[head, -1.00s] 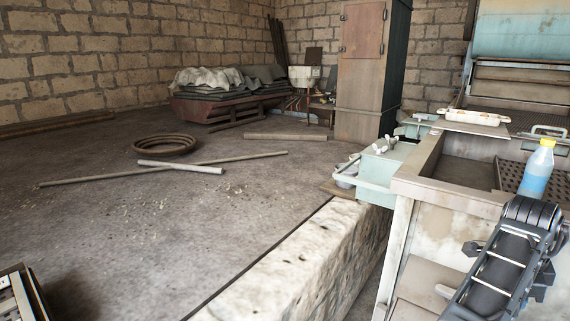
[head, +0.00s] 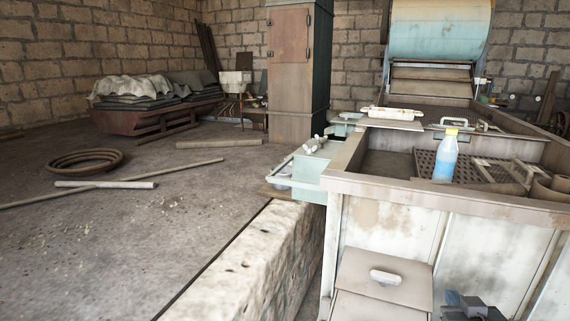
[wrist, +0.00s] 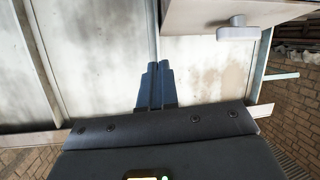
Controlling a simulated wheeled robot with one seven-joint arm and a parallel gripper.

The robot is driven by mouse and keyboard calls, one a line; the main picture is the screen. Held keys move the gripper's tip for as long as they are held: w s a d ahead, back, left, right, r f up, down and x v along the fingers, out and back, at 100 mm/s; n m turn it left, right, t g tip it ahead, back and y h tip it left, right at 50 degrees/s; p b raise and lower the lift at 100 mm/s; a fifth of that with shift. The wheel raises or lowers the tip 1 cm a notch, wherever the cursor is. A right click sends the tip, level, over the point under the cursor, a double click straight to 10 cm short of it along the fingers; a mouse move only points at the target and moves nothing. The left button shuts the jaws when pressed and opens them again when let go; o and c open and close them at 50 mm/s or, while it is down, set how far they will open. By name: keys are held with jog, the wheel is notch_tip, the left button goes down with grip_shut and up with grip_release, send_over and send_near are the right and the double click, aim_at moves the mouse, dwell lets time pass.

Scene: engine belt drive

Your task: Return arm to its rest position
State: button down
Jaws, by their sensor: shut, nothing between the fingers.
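My gripper (wrist: 155,86) is in the wrist view, its two dark fingers together with nothing between them. It points toward the pale panelled side of the machine (wrist: 90,65), apparently without holding anything. In the head view, only a dark part of my arm shows at the bottom right edge, low in front of the same pale cabinet (head: 470,240). The rest of the arm is out of the picture.
A drawer front with a pale handle (head: 385,277) sits beside my arm. A blue bottle with a yellow cap (head: 446,157) stands on the machine top. A rough stone ledge (head: 245,260) runs to the left. The floor beyond is mostly open, with pipes (head: 105,185) and a ring (head: 85,160).

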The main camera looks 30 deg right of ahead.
jog(key=s+a+f+n+t+y, duration=0.15)
jog(key=s+a+n+y, duration=0.35)
jog(key=a, duration=0.5)
jog(key=s+a+f+n+t+y, duration=0.1)
jog(key=s+a+n+t+y, duration=0.1)
jog(key=s+a, duration=0.65)
jog(key=s+a+r+y, duration=0.2)
jog(key=s+a+r, duration=0.4)
jog(key=s+a, duration=0.3)
jog(key=shift+a+r+t+y, duration=0.35)
jog(key=shift+a+y, duration=0.05)
jog(key=shift+a, duration=0.85)
